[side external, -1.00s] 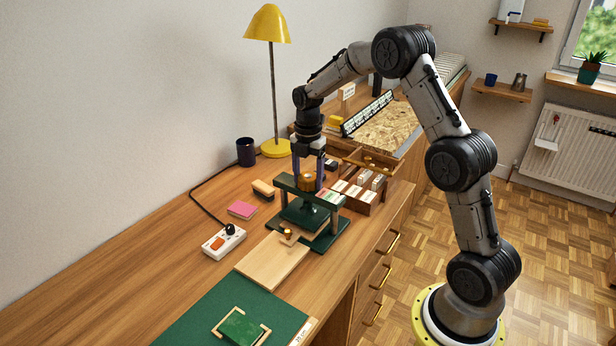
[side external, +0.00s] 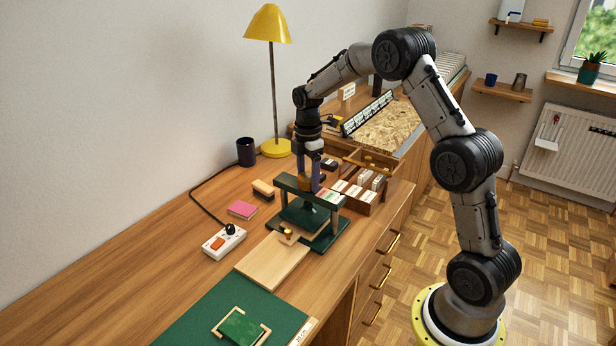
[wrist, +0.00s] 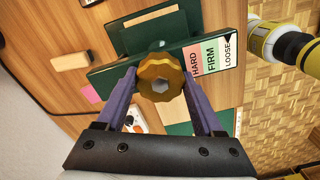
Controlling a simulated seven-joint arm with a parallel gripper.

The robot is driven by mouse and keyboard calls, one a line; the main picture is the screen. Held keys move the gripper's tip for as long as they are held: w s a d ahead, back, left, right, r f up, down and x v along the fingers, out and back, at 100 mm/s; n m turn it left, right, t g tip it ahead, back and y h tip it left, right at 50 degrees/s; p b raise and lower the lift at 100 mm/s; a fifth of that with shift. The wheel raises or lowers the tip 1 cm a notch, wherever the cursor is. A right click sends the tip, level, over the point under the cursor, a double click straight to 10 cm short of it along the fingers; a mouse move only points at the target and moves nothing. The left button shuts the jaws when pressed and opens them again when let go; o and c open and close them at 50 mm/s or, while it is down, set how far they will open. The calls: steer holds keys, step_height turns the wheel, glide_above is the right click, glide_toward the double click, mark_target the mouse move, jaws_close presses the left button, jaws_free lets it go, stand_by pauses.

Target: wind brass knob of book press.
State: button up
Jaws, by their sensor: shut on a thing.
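The green book press (side external: 310,230) stands on the wooden desk. Its brass knob (wrist: 161,77) sits on top of the crossbar (wrist: 185,62), lobed with a hexagonal centre in the wrist view. My gripper (wrist: 163,82) comes down from above, its two purple fingers shut on the knob from either side. In the side view the gripper (side external: 309,184) partly hides the knob. A label strip (wrist: 212,60) on the crossbar reads HARD, FIRM and LOOSE. The lower plates of the press are partly hidden under the crossbar.
A wooden board (side external: 272,262) lies in front of the press. A box of cards (side external: 360,188) stands close behind it at right. A pink pad (side external: 242,209), a brush (side external: 263,189) and a white switch box (side external: 224,241) lie to the left. The yellow lamp (side external: 276,147) stands further back.

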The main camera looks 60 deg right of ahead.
mark_target(308, 176)
steer(key=m, duration=0.4)
steer(key=shift+r+m, duration=0.1)
steer(key=shift+m, duration=0.2)
steer(key=m, duration=0.4)
steer(key=shift+m, duration=0.3)
steer(key=m, duration=0.4)
steer(key=shift+m, duration=0.3)
steer(key=shift+d+m, duration=0.1)
steer(key=shift+m, duration=1.6)
steer(key=shift+w, duration=0.1)
steer(key=o, duration=1.4)
step_height(308, 176, up, 14)
steer(key=shift+f, duration=0.15)
